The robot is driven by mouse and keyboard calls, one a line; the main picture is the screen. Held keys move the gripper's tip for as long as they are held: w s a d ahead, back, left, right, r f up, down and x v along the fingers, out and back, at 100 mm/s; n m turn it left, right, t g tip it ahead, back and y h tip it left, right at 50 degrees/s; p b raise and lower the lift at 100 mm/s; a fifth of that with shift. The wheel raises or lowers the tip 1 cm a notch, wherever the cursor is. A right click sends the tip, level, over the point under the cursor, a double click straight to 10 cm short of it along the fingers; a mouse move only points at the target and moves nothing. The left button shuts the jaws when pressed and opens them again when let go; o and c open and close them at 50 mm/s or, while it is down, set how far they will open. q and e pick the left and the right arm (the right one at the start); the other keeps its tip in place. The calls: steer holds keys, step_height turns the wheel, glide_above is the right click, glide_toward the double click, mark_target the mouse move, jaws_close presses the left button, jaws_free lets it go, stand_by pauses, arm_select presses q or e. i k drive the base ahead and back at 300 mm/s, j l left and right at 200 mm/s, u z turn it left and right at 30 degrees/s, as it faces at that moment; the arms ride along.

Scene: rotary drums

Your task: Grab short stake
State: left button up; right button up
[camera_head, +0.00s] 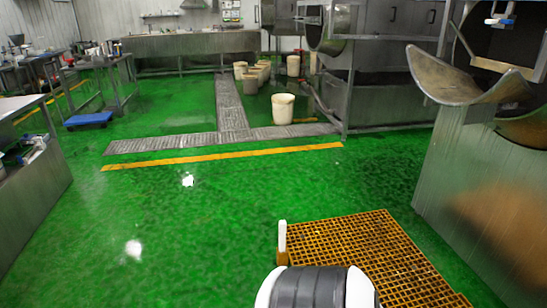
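I cannot make out a short stake anywhere in the head view. A grey-and-white rounded part, which looks like one of my own links, shows at the bottom edge. A small upright white piece (282,243) stands beside it; I cannot tell what it is. Neither of my grippers is in view.
An orange grating (375,245) lies on the green floor ahead. A steel drum machine with a curved chute (465,85) stands at the right. A white bucket (283,109), steel tables (190,45) and a blue low platform (88,120) are farther off. The middle floor is clear.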

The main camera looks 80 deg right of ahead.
mark_target(282, 224)
steer(key=i+z, duration=0.95)
steer(key=z, duration=0.15)
